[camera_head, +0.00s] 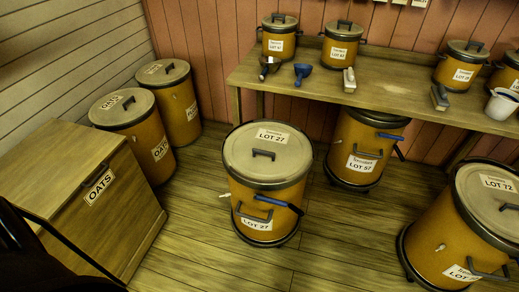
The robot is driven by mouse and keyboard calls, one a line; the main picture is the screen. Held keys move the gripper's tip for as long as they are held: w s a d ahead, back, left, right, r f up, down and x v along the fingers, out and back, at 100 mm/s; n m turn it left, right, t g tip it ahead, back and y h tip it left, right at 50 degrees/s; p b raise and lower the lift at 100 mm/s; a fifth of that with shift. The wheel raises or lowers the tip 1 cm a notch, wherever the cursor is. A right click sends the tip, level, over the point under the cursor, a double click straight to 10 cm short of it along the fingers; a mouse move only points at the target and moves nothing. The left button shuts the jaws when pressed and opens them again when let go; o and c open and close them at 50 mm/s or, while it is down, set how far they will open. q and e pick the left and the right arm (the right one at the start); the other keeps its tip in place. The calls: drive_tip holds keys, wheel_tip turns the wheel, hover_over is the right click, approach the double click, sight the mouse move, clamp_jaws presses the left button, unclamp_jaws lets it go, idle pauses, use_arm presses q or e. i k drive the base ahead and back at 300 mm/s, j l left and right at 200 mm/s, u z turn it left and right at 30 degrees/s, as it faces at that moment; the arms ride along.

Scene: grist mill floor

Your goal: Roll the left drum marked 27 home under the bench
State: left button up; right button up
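The drum marked LOT 27 (264,185) stands upright on the plank floor in the middle of the view, in front of the bench (395,97). It is orange-brown with a pale lid, a dark handle on top, a bar handle on its front and a blue lever near its front right. A small pale spigot shows on its left side. Its base is a dark ring close to the floor. The drum marked LOT 57 (362,149) stands partly under the bench, behind and right of it. Neither of my grippers is in view.
The drum marked LOT 72 (450,232) stands at the right front. An OATS chest (85,200) and two OATS bins (137,135) (172,104) line the left. Small lot tins, scoops and a white tub (502,104) are on the bench. Floor left of LOT 57 under the bench looks clear.

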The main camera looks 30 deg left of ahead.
sight(258, 223)
drive_tip(key=u, duration=1)
